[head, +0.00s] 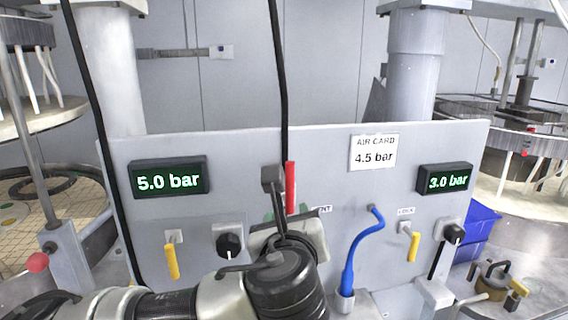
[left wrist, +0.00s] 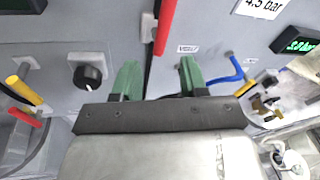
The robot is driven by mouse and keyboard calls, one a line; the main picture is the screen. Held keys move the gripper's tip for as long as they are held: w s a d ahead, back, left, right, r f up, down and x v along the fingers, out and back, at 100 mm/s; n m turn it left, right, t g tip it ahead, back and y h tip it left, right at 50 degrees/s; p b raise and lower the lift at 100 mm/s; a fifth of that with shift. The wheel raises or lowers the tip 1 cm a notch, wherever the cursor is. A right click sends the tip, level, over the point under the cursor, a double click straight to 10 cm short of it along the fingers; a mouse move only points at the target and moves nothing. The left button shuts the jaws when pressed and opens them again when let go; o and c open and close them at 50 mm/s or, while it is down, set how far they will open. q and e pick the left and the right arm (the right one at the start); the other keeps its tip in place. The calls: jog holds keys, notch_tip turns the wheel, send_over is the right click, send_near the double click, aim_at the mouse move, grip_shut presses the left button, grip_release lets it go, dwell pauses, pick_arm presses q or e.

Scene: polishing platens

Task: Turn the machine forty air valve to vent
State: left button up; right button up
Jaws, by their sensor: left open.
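The grey panel (head: 220,150) faces me. Its middle valve has a red lever (head: 290,188) that hangs straight down from a grey block (head: 272,179). A small label, partly hidden in the head view and reading like VENT (left wrist: 187,49), is right of the lever's lower end. The red lever also shows at the top of the left wrist view (left wrist: 165,28). My left gripper (left wrist: 158,78) is open and empty, with its green fingers apart below the lever's lower end. In the head view, my wrist hides most of this gripper (head: 284,216). My right gripper is not in view.
Left and right displays read 5.0 bar (head: 168,178) and 3.0 bar (head: 445,180). An air card (head: 374,152) reads 4.5 bar. Yellow levers (head: 172,261) (head: 413,246), black knobs (head: 229,244) (head: 453,233) and a blue hose (head: 354,250) flank my left arm.

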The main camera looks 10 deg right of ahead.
aim_at(290, 179)
pick_arm(q)
jog(key=w+r+m+p, duration=0.1)
jog(key=w, duration=0.1)
jog(key=w+d+r+m+t+p, duration=0.1)
jog(key=w+p, duration=0.1)
jog(key=w, duration=0.1)
jog(key=w+d+r+p, duration=0.1)
jog(key=w+r+p, duration=0.1)
jog(key=w, duration=0.1)
jog(key=shift+w+m, duration=0.25)
jog(key=shift+m, duration=0.15)
jog(key=shift+w+d+f, duration=0.1)
jog(key=shift+w, duration=0.4)
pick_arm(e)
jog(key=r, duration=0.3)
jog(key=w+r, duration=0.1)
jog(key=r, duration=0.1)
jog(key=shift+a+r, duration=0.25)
pick_arm(q)
grip_shut()
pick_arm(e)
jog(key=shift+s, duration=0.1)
